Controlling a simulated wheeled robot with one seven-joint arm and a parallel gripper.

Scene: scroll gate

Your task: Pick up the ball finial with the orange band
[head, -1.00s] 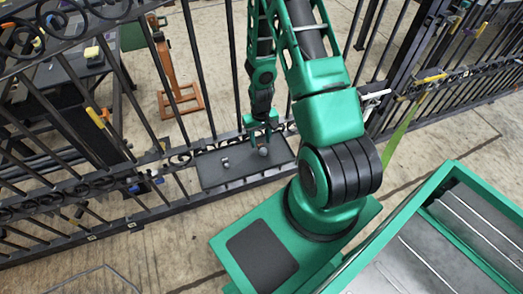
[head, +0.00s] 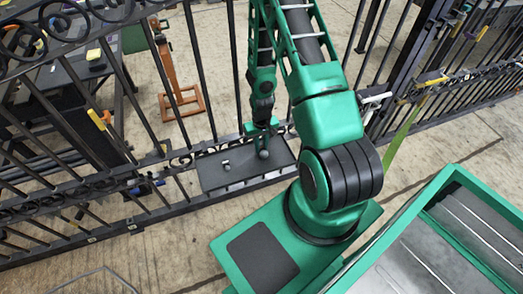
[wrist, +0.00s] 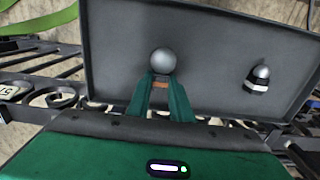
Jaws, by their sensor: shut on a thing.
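The ball finial with the orange band (wrist: 162,62) is a grey ball on a short stem, with an orange band just below the ball. In the wrist view my gripper (wrist: 163,88) has its two green fingers closed around the banded part, with the ball showing above them. In the head view my gripper (head: 262,140) is over the dark tray, with the grey ball (head: 264,154) at its tips. I cannot tell whether the finial is clear of the tray. The finial's lower part is hidden by the fingers.
A second finial with a white band (wrist: 258,78) stands apart to the right on the dark tray (wrist: 215,40). The tray sits by a black scroll gate (head: 100,185), whose bars surround the arm's area. A dark table (head: 60,110) with tools stands beyond the gate.

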